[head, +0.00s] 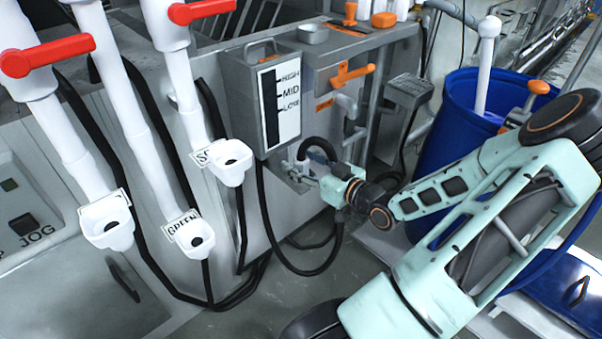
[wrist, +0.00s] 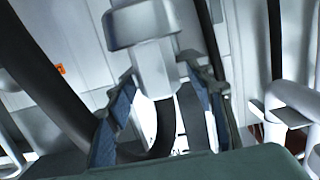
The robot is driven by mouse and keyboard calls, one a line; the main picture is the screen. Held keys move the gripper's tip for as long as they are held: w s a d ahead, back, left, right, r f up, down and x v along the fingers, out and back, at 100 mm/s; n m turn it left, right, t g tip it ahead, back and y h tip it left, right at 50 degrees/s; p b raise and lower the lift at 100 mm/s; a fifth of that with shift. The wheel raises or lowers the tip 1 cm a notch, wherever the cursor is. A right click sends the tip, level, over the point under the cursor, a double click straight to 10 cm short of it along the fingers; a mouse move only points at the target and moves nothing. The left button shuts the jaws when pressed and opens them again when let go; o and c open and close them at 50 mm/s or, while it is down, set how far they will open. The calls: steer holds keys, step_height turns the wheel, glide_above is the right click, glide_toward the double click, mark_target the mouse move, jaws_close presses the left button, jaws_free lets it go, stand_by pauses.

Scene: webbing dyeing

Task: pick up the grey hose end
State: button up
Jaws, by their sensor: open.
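The grey hose end (wrist: 155,68) shows in the wrist view as a pale grey fitting with a wider block at its top. It lies between the two fingers of my gripper (wrist: 168,84), which are spread apart with blue pads on both sides of it. I cannot tell whether either pad touches it. A dark hose curves below the fitting, partly hidden by my gripper. In the head view my gripper (head: 303,174) is at the front of the machine, beside a black hose loop (head: 320,146). The hose end is small and hard to make out there.
A grey level box (head: 262,85) marked HIGH, MID and LOW is above left of my gripper. White funnels (head: 230,160) and black hoses stand to the left. A blue barrel (head: 440,135) is behind my arm. Open floor (head: 260,315) lies below.

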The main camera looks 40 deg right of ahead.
steer(key=shift+w, duration=0.15)
jaws_close()
stand_by(0.4)
steer(key=shift+r+p, duration=0.35)
steer(key=shift+r, duration=0.15)
step_height(320, 180, up, 2)
steer(key=shift+r+p, duration=0.25)
steer(key=shift+p, duration=0.35)
steer(key=s+a+r+p, duration=0.1)
steer(key=s+r+p, duration=0.1)
steer(key=s+r, duration=0.2)
steer(key=s+a+r+p, duration=0.1)
steer(key=s+r+p, duration=0.2)
steer(key=s, duration=0.7)
step_height(320, 180, up, 2)
steer(key=shift+a+r, duration=0.25)
steer(key=shift+a, duration=0.05)
